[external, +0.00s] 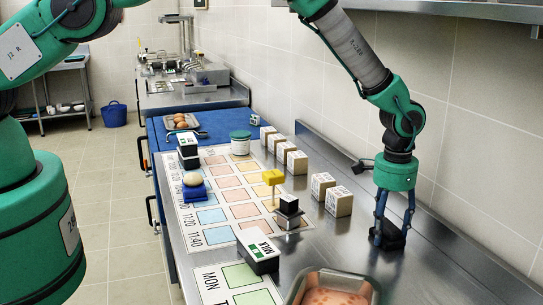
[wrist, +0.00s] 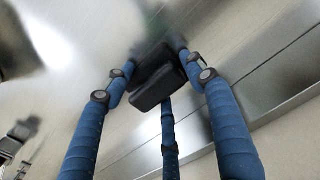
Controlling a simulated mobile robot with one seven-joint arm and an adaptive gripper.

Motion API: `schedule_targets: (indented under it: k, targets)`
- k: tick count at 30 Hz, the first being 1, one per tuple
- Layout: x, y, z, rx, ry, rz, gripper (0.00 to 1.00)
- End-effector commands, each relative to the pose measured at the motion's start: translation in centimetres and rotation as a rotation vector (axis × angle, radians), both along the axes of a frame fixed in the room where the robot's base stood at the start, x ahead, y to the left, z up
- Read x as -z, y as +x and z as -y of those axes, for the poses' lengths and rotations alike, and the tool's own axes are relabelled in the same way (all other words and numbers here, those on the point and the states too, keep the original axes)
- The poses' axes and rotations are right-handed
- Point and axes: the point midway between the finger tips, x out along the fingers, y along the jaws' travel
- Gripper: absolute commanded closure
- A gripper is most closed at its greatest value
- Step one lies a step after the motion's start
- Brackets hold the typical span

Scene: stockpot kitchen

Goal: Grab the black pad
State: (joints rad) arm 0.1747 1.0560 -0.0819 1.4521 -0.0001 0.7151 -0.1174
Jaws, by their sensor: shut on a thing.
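The black pad (wrist: 158,90) is a small dark block between the blue fingers of my gripper (wrist: 155,82) in the wrist view. In the external view my gripper (external: 392,232) points straight down at the right part of the steel counter, with its fingers closed around the pad (external: 390,242). The pad is at or very near the counter surface; I cannot tell whether it touches. The fingers hide part of it.
Several wooden blocks (external: 338,201) stand in a row left of my gripper. A tray with pinkish food (external: 335,290) is at the front. The tiled wall is close on the right.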

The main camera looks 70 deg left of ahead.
Motion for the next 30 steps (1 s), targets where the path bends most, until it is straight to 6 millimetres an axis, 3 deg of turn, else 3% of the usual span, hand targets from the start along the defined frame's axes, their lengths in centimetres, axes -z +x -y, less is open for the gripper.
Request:
schedule_targets:
  k: [10, 17, 30]
  targets:
    - [-1.1, 0.0, 0.0, 0.000, 0.000, 0.000, 0.71]
    - [-3.6, 0.1, 0.0, 0.000, 0.000, 0.003, 0.71]
    - [-4.2, -6.5, -1.1, 0.000, 0.000, -0.001, 0.71]
